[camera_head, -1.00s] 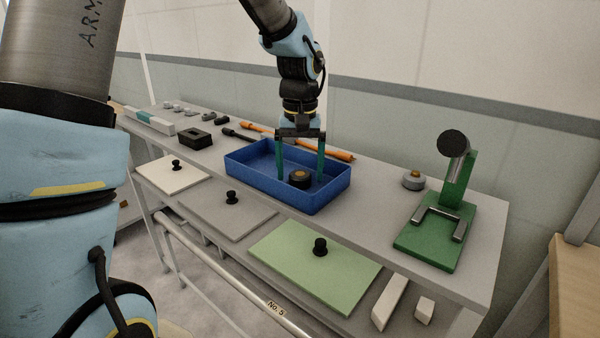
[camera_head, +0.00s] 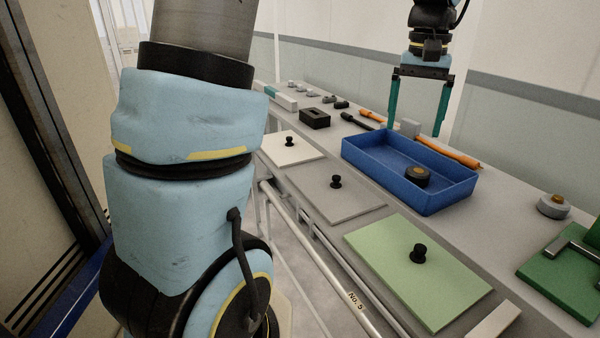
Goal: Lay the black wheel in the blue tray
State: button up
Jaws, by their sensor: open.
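The black wheel (camera_head: 416,177) has an orange-brown centre and lies flat on the floor of the blue tray (camera_head: 375,167), toward its right end. The tray stands on the grey bench. My gripper (camera_head: 416,128) has two green fingers spread wide apart and holds nothing. It hangs above the tray's back side, clear of the wheel. Nothing hides the wheel.
Orange-handled tools (camera_head: 449,152) lie behind the tray. A black box (camera_head: 314,118) is to its left. A grey round part (camera_head: 553,206) and a green stand (camera_head: 567,278) are to its right. White, grey and green (camera_head: 420,270) panels with black knobs lie in front.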

jog(key=s+a+f+n, duration=0.1)
jog(key=a+f, duration=0.3)
jog(key=a, duration=0.5)
jog(key=s+a+f+n+t, duration=0.1)
jog(key=a+f, duration=0.3)
jog(key=a, duration=0.5)
jog(key=s+a+f+n, duration=0.1)
jog(key=s+a+f, duration=0.1)
jog(key=a+f, duration=0.3)
jog(key=a, duration=0.4)
jog(key=shift+s+a, duration=0.2)
jog(key=shift+s, duration=0.15)
